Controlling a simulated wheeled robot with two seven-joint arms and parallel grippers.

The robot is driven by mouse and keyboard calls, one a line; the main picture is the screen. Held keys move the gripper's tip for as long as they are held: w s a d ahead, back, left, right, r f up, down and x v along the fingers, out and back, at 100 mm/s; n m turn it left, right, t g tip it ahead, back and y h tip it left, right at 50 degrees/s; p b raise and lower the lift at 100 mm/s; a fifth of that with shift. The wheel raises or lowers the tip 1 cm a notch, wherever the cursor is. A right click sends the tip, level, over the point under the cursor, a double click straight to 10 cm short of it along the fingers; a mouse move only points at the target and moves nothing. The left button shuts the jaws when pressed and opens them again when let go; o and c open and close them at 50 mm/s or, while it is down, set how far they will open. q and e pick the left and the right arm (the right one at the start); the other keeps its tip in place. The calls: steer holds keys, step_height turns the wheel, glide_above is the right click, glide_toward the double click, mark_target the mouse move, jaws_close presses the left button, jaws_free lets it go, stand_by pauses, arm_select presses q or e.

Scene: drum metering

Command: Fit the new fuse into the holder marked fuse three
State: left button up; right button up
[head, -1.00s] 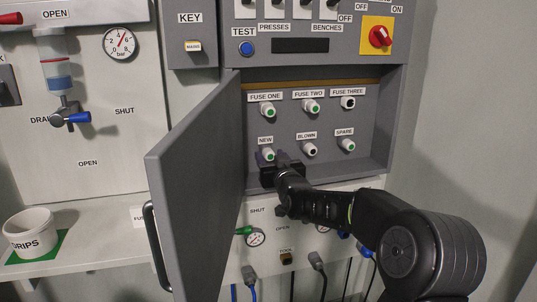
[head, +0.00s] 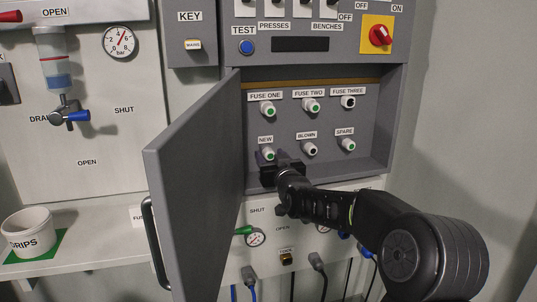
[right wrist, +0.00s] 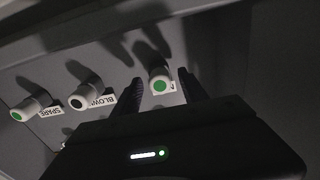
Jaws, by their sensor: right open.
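The new fuse (head: 268,154) is a white cap with a green end, in the lower row under the label NEW. It also shows in the right wrist view (right wrist: 160,85). My right gripper (head: 273,160) is open at this fuse. In the right wrist view its two dark fingers (right wrist: 160,78) stand on either side of the cap, with gaps visible. The holder marked fuse three (head: 348,102) is at the upper right of the panel and shows a dark centre. My left gripper is not in view.
Fuse one (head: 268,110) and fuse two (head: 311,106) have green ends. The blown fuse (head: 310,149) has a dark end and the spare fuse (head: 347,145) a green one. The open grey cabinet door (head: 195,185) stands close left of my gripper.

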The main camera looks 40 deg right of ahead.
stand_by(0.4)
jaws_close()
stand_by(0.4)
steer(key=shift+s, duration=0.1)
stand_by(0.9)
steer(key=shift+b+v, duration=1.55)
steer(key=shift+v, duration=1.4)
